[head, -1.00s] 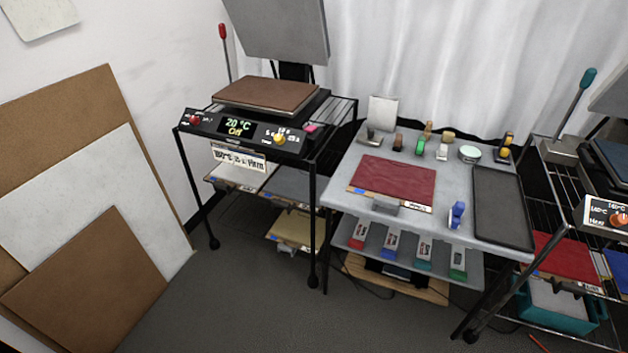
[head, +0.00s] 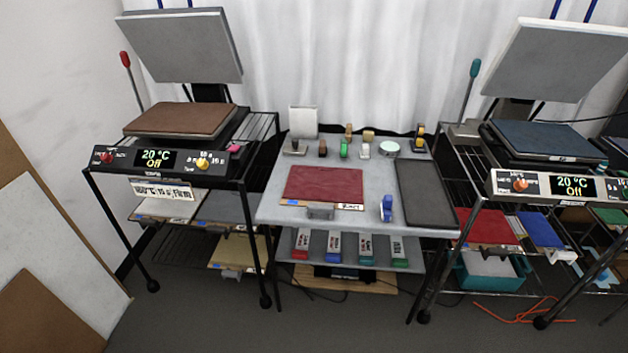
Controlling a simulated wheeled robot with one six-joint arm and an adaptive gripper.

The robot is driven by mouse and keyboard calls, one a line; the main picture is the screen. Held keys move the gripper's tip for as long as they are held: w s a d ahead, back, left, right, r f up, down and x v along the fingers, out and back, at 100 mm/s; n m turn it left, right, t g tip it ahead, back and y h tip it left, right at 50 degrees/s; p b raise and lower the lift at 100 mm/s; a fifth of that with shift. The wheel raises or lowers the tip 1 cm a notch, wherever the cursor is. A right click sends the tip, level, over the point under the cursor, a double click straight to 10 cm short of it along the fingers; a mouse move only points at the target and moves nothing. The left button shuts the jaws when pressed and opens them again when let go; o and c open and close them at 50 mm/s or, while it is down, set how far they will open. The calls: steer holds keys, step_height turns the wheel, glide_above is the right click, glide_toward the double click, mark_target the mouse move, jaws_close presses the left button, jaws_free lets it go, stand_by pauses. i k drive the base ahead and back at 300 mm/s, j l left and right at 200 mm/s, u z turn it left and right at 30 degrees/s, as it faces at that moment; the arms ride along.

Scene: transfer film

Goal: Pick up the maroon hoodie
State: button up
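A flat maroon folded cloth (head: 323,184) lies on the middle grey table (head: 275,212), left of a dark mat (head: 426,194). A small label with writing too small to read is at its front edge, along with a grey clip-like handle. I cannot tell from its flat shape whether it is a hoodie. A brighter red folded cloth (head: 487,227) lies on a shelf of the right rack, beside a blue one (head: 539,230). My gripper is not in view.
An open heat press (head: 180,119) stands on the left rack, and another (head: 551,140) on the right rack; both displays read 20 °C, Off. A blue tape dispenser (head: 386,208) and small tools share the table. Boards lean at left. Floor in front is clear.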

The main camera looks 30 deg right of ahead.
mark_target(322, 190)
steer(key=i+l+z, duration=0.65)
steer(key=i, duration=0.2)
steer(key=i+z, duration=0.3)
steer(key=i, duration=0.15)
